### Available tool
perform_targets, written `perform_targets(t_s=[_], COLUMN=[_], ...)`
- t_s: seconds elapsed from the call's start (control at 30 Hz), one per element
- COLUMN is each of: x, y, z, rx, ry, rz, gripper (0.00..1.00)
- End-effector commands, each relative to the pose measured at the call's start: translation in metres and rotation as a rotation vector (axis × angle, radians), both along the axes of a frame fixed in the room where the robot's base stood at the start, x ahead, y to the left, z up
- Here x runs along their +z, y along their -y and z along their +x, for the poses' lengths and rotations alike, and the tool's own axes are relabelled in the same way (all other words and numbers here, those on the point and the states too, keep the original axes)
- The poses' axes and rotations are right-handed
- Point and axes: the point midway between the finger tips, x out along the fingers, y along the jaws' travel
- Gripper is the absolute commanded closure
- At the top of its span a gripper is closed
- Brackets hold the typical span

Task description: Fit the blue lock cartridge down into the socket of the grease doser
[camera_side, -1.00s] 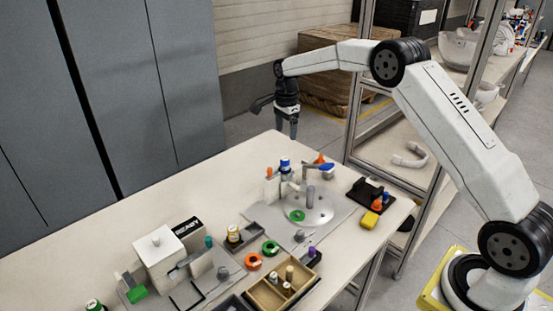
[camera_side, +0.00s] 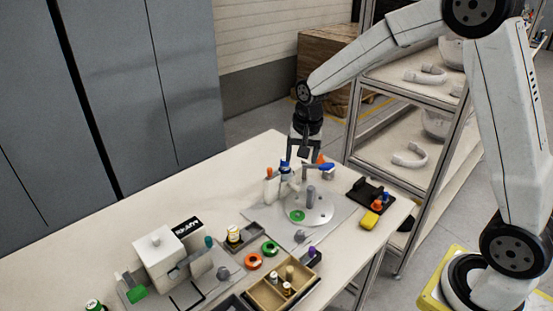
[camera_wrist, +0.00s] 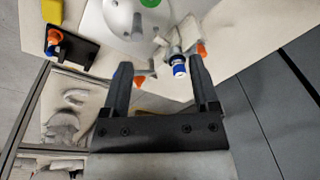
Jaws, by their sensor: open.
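The blue lock cartridge, seen as a blue cap over a white band (camera_side: 284,167), stands upright at the back of the round-plate station. It also shows in the wrist view (camera_wrist: 180,69), between the finger lines and nearer the right finger. My gripper (camera_side: 303,157) is open, empty and pointing down above the back of that station; it shows in the wrist view too (camera_wrist: 160,68). The cartridge's lower part is hidden among grey fittings. I cannot tell for sure which fixture is the grease doser, and no empty socket shows clearly.
A blue lever (camera_side: 320,167) and an orange cone stand close to the gripper. A black holder (camera_side: 366,192) and yellow block (camera_side: 370,220) are right. The table's back left is clear.

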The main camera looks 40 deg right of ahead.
Motion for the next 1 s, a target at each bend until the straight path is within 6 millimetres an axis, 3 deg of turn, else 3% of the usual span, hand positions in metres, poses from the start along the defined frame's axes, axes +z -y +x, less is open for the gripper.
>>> perform_targets(t_s=[0.4, 0.6, 0.8, 1.0], x=[-0.013, -0.022, -0.026, -0.027], y=[-0.032, -0.040, -0.043, -0.043], z=[-0.108, -0.152, -0.171, -0.172], rx=[0.495, 0.683, 0.763, 0.771], ry=[0.063, 0.085, 0.095, 0.096], rz=[-0.075, -0.111, -0.127, -0.129], gripper=[0.23, 0.23, 0.23, 0.23])
